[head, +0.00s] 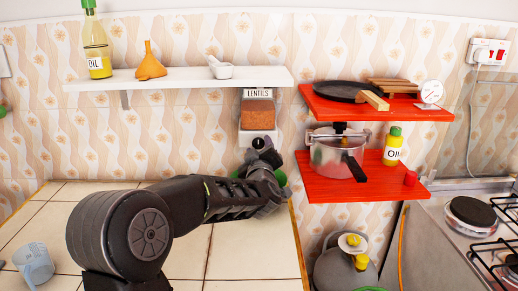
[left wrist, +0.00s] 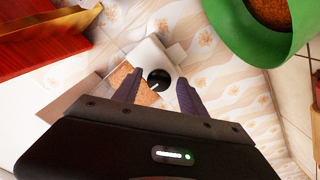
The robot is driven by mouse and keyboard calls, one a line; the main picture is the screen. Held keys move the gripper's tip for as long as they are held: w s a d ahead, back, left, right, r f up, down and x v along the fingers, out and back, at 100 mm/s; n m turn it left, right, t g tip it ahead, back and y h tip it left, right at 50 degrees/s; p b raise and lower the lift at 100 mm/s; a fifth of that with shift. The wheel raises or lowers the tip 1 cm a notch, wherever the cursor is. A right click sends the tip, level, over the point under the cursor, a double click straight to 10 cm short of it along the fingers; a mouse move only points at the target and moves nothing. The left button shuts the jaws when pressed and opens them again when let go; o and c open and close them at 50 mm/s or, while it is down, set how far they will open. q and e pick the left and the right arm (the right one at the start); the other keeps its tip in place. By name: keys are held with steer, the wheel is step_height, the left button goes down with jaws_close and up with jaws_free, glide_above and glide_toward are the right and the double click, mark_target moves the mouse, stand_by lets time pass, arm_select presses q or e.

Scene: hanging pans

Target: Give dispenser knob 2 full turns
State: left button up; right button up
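The lentil dispenser (head: 256,112) is mounted on the tiled wall below the white shelf, with a LENTILS label and brown lentils behind its window. Its round black knob (head: 258,143) is on the white lower part. My left gripper (head: 264,158) is right at the knob, partly covering it. In the left wrist view the knob (left wrist: 158,80) with a light pointer mark appears between the two spread fingers of my left gripper (left wrist: 159,77), with gaps showing on both sides. I cannot tell the depth between fingertips and knob. My right gripper is not in view.
A green bowl (left wrist: 238,38) holding lentils stands by the dispenser, mostly hidden behind my gripper in the head view. Red shelves (head: 345,186) with a pot (head: 328,155) and oil bottle are close on the right. A measuring cup (head: 34,262) is on the counter.

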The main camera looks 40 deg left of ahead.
arm_select(q)
steer(key=shift+o, duration=0.3)
steer(key=shift+s, duration=0.1)
steer(key=shift+s+d, duration=0.15)
steer(key=b+v, duration=0.1)
steer(key=v, duration=0.6)
steer(key=shift+s+d+r, duration=0.1)
stand_by(0.3)
